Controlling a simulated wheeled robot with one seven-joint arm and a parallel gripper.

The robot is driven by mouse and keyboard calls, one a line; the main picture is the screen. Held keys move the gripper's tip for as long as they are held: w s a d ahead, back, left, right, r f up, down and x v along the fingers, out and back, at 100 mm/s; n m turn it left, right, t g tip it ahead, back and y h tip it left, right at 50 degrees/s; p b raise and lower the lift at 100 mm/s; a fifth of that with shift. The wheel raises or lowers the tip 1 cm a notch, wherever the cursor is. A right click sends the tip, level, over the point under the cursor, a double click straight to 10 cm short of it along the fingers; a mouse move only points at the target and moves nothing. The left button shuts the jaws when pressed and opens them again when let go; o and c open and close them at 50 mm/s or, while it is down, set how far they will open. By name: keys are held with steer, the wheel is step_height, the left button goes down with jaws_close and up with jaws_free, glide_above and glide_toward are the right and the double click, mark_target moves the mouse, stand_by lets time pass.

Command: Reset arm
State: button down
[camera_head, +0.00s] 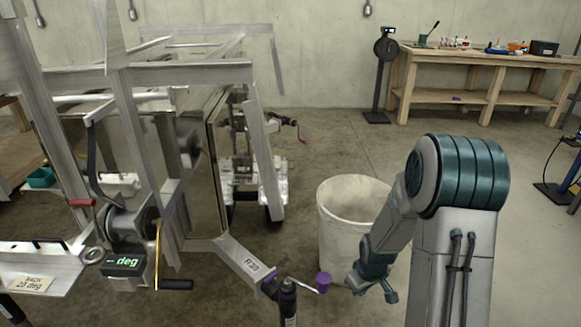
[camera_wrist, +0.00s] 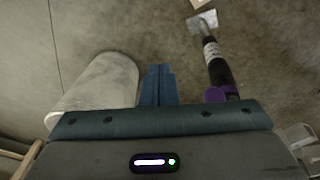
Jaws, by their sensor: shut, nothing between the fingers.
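My arm stands at the right of the head view, bent at its teal joint, with the forearm reaching down and left. My gripper (camera_head: 377,287) hangs low in front of the white bin and right of the trailer jack (camera_head: 287,302). In the wrist view my gripper (camera_wrist: 159,72) shows its two blue fingers together, with nothing between them. The jack, black with a purple cap and a flat foot, stands just right of the fingers in the wrist view (camera_wrist: 216,62). The jack's crank has a purple knob (camera_head: 323,281), apart from my gripper.
The white bin (camera_head: 345,200) stands close behind my gripper. The aluminium trailer frame (camera_head: 185,73) with its winch (camera_head: 125,222) and tongue (camera_head: 243,262) fills the left. A wooden workbench (camera_head: 480,58) stands at the back right. The concrete floor between bench and arm is clear.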

steer(key=s+a+r+m+p, duration=0.1)
steer(key=s+r+p, duration=0.25)
steer(key=r, duration=0.75)
steer(key=s+a+r+m+p, duration=0.15)
steer(key=s+r, duration=0.35)
steer(key=r, duration=0.6)
steer(key=s+a+r+m+p, duration=0.2)
steer(key=s+r+p, duration=0.3)
steer(key=s+r, duration=0.6)
step_height(320, 180, up, 2)
steer(key=shift+s+a+r+m+t, duration=0.2)
steer(key=shift+s+m+t, duration=0.15)
steer(key=shift+m, duration=0.2)
